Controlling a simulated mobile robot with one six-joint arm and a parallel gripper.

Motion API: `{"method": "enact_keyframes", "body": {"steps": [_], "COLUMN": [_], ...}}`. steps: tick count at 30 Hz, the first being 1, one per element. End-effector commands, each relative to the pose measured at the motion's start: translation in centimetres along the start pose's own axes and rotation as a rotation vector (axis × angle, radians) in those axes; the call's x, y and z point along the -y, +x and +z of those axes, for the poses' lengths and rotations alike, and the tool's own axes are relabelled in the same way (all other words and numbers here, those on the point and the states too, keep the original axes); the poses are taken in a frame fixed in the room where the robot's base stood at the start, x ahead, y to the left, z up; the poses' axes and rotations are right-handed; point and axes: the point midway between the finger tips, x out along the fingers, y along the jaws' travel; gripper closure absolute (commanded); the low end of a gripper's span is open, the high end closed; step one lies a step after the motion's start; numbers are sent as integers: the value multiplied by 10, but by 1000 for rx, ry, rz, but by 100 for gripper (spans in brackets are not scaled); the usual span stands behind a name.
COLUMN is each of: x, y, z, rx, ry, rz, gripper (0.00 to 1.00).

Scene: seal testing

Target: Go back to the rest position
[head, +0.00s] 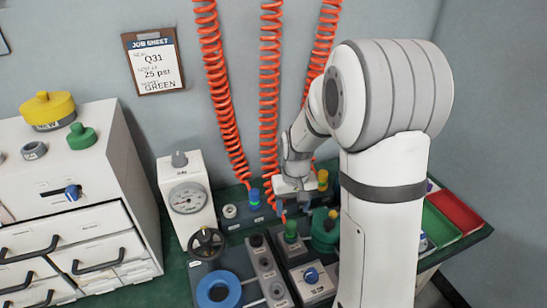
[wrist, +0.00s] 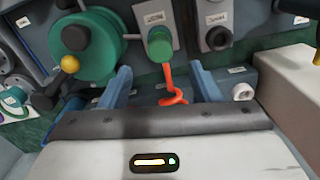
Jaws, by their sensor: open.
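My gripper (head: 293,205) hangs over the bench, low among the fittings of the test station. The wrist view shows its two blue-grey fingers (wrist: 162,85) spread apart. A thin orange hose (wrist: 172,88) with a curled end shows between the fingers, and I cannot tell its depth from them. A green cap (wrist: 159,45) is beyond the fingertips. It seems to be the green fitting (head: 291,231) just below my gripper in the head view. My arm stands at the right and hides part of the bench.
Coiled orange hoses (head: 222,90) hang along the wall. A green drum with a yellow knob (wrist: 85,45) is close to the left finger. Red (head: 455,211) and green bins are at right.

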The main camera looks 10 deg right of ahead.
Motion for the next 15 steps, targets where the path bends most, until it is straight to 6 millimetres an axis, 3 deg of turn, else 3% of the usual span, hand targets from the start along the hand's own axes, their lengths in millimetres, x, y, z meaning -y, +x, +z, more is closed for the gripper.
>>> {"method": "enact_keyframes", "body": {"steps": [5,8,15], "x": [0,1,5], "y": [-12,-39,-126], "z": [4,15,68], "rx": [-8,-28,-93], "ry": [1,3,11], "rz": [1,3,9], "gripper": [43,43,43]}}
